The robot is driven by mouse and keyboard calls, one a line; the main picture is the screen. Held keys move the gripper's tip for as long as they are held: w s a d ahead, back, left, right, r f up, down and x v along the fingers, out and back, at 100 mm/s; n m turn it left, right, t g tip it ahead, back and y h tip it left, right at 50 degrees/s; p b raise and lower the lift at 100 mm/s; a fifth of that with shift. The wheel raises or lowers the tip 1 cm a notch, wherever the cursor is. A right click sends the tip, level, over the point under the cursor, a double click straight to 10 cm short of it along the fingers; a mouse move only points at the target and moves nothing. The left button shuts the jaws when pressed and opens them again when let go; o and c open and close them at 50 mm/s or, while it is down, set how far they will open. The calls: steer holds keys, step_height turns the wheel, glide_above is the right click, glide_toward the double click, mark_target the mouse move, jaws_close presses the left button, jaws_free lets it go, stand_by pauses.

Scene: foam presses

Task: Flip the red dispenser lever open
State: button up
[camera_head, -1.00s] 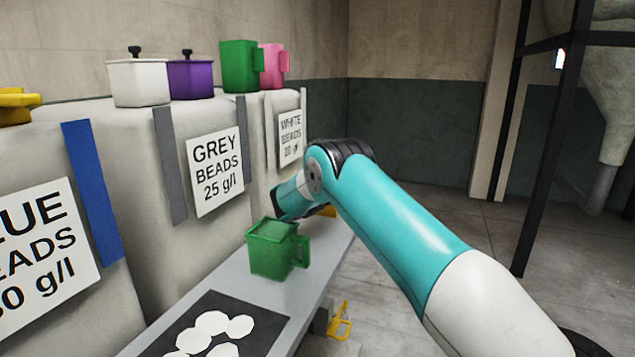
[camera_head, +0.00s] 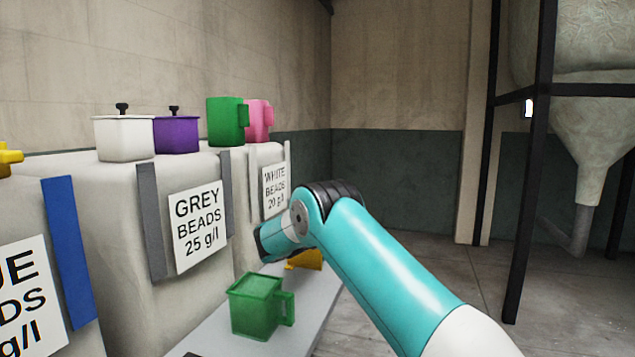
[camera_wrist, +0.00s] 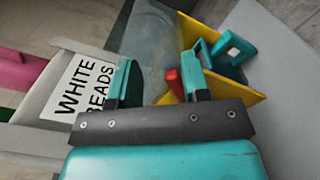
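A small red piece (camera_wrist: 173,84), likely the dispenser lever, shows in the wrist view between my two teal fingers, closer to the right one. It lies in front of a yellow part (camera_wrist: 208,32); I cannot tell whether a finger touches it. My gripper (camera_wrist: 160,72) is open, its fingers well apart. In the head view my gripper (camera_head: 272,240) is by the front of the "WHITE BEADS" dispenser (camera_head: 273,218), with the yellow part (camera_head: 306,260) just right of it. The red piece is hidden in the head view.
A green jug (camera_head: 255,305) stands on the grey shelf (camera_head: 210,335) in front of the dispensers. White and purple pots, a green jug (camera_head: 226,122) and a pink jug (camera_head: 260,118) stand on top. A teal looped object (camera_wrist: 233,49) is beside the yellow part.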

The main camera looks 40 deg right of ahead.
step_height(320, 180, up, 16)
steer(key=shift+r, duration=0.2)
